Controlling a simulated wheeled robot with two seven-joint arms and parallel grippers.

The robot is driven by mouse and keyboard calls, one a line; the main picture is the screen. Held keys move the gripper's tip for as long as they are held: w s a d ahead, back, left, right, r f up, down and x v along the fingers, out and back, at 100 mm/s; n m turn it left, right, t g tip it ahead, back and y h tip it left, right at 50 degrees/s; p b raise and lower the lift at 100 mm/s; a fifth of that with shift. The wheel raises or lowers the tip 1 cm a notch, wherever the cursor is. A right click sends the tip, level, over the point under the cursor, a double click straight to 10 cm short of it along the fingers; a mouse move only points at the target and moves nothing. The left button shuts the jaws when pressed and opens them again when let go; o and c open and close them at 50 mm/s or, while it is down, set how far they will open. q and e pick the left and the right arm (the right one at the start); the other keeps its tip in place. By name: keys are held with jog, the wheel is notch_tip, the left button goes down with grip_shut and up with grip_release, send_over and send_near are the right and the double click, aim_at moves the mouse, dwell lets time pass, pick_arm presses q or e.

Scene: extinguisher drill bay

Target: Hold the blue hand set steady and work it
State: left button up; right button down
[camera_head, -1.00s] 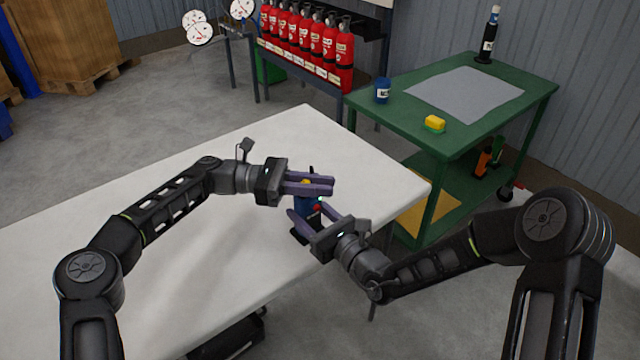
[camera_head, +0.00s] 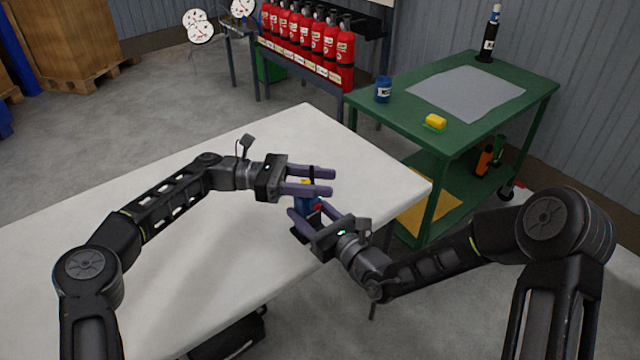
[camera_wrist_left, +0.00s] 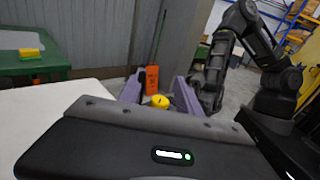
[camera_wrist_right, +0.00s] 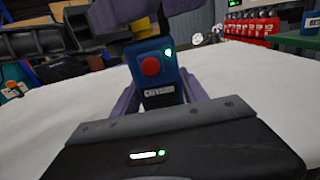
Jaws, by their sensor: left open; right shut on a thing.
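The blue hand set (camera_wrist_right: 158,66) stands upright in the right wrist view, with a red button, a small green light and a label on its face. My right gripper (camera_head: 308,220) is shut on its lower body, above the white table. A yellow part at its top shows between the left fingers in the left wrist view (camera_wrist_left: 160,101). My left gripper (camera_head: 332,181) is open, its two purple fingers on either side of the hand set's top. In the head view the hand set is mostly hidden by both grippers.
The white table (camera_head: 130,240) is otherwise bare. Red extinguishers (camera_head: 328,48) stand on a rack behind.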

pick_arm(q)
notch_tip(320, 180, up, 9)
dwell(0.4)
jog(key=shift+r, duration=0.1)
